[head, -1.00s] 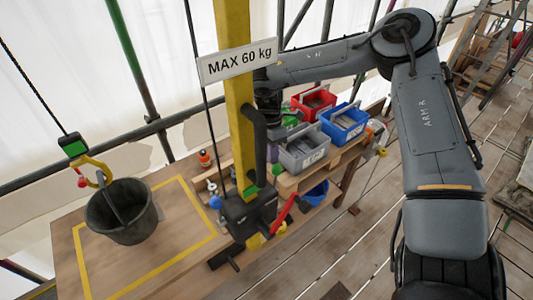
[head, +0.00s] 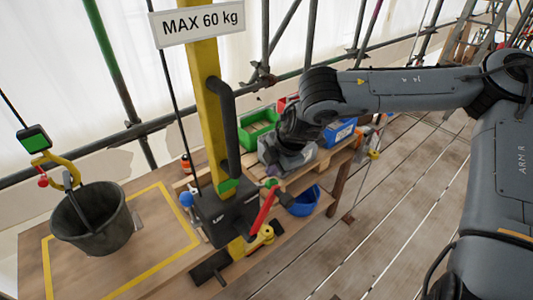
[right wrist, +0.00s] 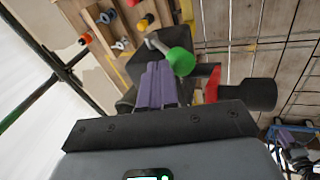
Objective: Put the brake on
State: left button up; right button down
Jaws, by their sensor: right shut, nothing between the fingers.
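The winch (head: 228,218) is a black box at the foot of the yellow post (head: 206,110). A red lever (head: 264,212) stands tilted on its right side, and it also shows in the right wrist view (right wrist: 212,84). My right gripper (head: 291,130) is right of the post, above the grey bin; its fingertips are hard to make out there. In the right wrist view its purple fingers (right wrist: 156,72) are shut and empty. A green knob (right wrist: 181,61) appears just right of them; contact cannot be told. My left gripper is not in view.
Green (head: 258,128), grey (head: 284,155) and blue (head: 338,133) bins stand behind the winch. A blue bowl (head: 303,203) is below. Plank floor lies right.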

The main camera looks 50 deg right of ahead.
jog(key=shift+s+a+f, duration=0.15)
jog(key=shift+s+f, duration=0.05)
jog(key=shift+s, duration=0.1)
dwell(0.4)
jog(key=p+v, duration=0.1)
jog(key=v, duration=1.1)
jog(key=shift+w+d+r, duration=0.2)
jog(key=shift+d+r, duration=0.15)
jog(key=shift+s, duration=0.1)
